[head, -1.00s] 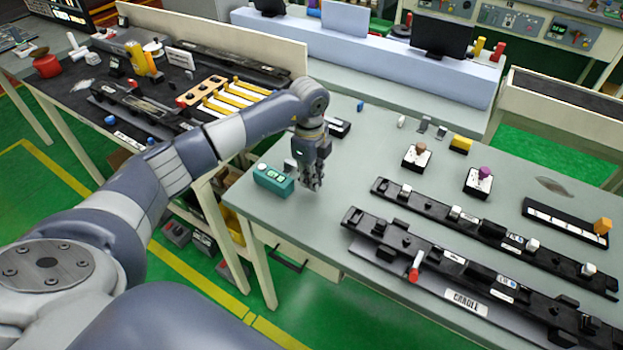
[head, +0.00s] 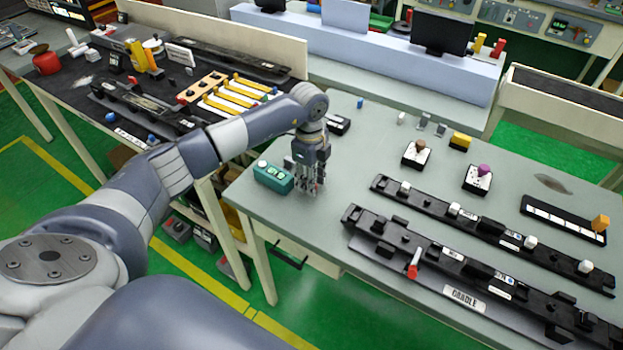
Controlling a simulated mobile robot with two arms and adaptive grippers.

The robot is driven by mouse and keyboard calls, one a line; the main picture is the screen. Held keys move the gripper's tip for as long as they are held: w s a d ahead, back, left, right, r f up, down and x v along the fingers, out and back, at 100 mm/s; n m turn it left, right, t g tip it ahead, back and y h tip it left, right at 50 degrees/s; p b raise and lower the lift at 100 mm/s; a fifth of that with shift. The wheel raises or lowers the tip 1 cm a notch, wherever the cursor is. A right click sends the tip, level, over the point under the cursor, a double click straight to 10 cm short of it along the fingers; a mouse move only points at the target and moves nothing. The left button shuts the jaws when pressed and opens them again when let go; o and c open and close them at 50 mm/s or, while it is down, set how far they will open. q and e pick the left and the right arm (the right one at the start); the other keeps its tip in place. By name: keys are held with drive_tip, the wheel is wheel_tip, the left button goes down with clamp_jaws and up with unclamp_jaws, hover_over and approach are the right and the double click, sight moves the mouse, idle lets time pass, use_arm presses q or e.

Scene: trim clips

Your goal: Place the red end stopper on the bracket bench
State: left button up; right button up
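A small red cylinder with a pale end (head: 412,267), which looks like the red end stopper, stands tilted at the black rail labelled CRADLE (head: 468,297) on the grey-green bench (head: 345,235). My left gripper (head: 311,190) points down over the left part of this bench, just right of a teal box (head: 273,177). It is well to the left of the red piece and apart from it. Its fingers are small and seen edge-on, so their opening is unclear; I see nothing held. No label shows which bench is the bracket bench. My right gripper is out of view.
A second black rail (head: 490,232) lies behind the first. Small blocks with brown (head: 416,155) and purple (head: 478,178) knobs stand further back. A dark-topped bench (head: 75,98) at left carries a red pot (head: 46,63) and yellow bars. The bench's near left area is clear.

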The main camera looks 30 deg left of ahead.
use_arm(q)
wheel_tip(320, 180, up, 12)
drive_tip(key=b, duration=0.3)
drive_tip(key=shift+a, duration=0.2)
idle(0.3)
